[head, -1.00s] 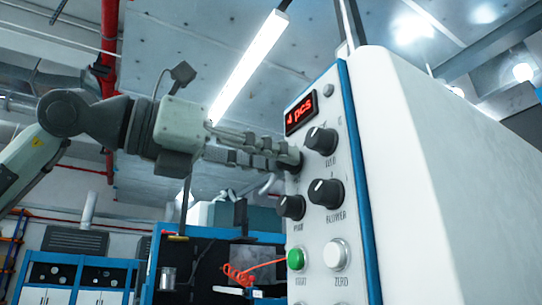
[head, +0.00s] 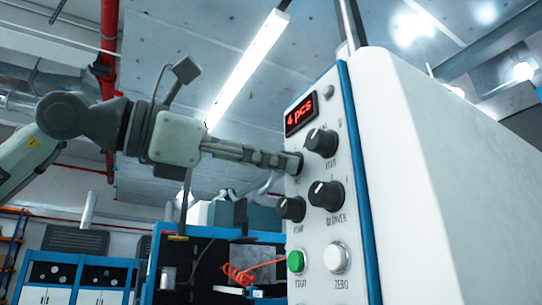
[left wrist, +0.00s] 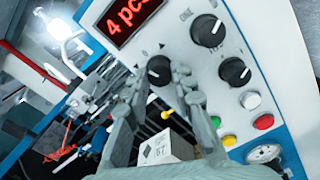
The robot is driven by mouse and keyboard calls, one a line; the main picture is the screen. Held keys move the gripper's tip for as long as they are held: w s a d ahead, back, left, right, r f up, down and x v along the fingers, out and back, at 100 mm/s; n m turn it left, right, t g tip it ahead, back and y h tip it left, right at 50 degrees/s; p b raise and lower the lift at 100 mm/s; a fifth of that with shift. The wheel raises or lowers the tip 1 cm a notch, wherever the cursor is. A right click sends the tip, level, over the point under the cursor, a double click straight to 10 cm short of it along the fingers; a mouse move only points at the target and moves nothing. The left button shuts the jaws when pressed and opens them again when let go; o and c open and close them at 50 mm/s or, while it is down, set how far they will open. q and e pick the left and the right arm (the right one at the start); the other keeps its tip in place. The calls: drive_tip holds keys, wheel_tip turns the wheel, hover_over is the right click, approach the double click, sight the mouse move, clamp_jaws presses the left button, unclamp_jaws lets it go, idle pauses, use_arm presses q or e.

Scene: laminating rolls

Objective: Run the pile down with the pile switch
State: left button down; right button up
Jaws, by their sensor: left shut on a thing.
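The control panel (head: 312,225) is the narrow blue-edged face of a white cabinet. Its red display (head: 299,114) reads 4 pcs, and it also shows in the left wrist view (left wrist: 127,16). My left gripper (head: 292,163) is shut on a black rotary knob (left wrist: 159,70) just below the display. In the left wrist view the fingers lie on either side of this knob. I take it for the pile switch, but its name label is hidden or too blurred to read. My right gripper is not in view.
Other black knobs (head: 320,142), (head: 325,194) and (head: 291,208) sit close by on the panel. A green start button (head: 296,261) and a white zero button (head: 337,257) are below. The cabinet's white side (head: 440,180) fills the right. Open air lies left of the panel.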

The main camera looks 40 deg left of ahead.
use_arm(q)
drive_tip(key=m, duration=0.2)
drive_tip(key=shift+m, duration=0.4)
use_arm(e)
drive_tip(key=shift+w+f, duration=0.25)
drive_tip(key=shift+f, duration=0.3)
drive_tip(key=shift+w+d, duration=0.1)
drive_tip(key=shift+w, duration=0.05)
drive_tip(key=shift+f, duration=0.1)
use_arm(q)
drive_tip(key=c, duration=1.6)
unclamp_jaws()
drive_tip(key=o, duration=0.3)
drive_tip(key=shift+o, duration=0.2)
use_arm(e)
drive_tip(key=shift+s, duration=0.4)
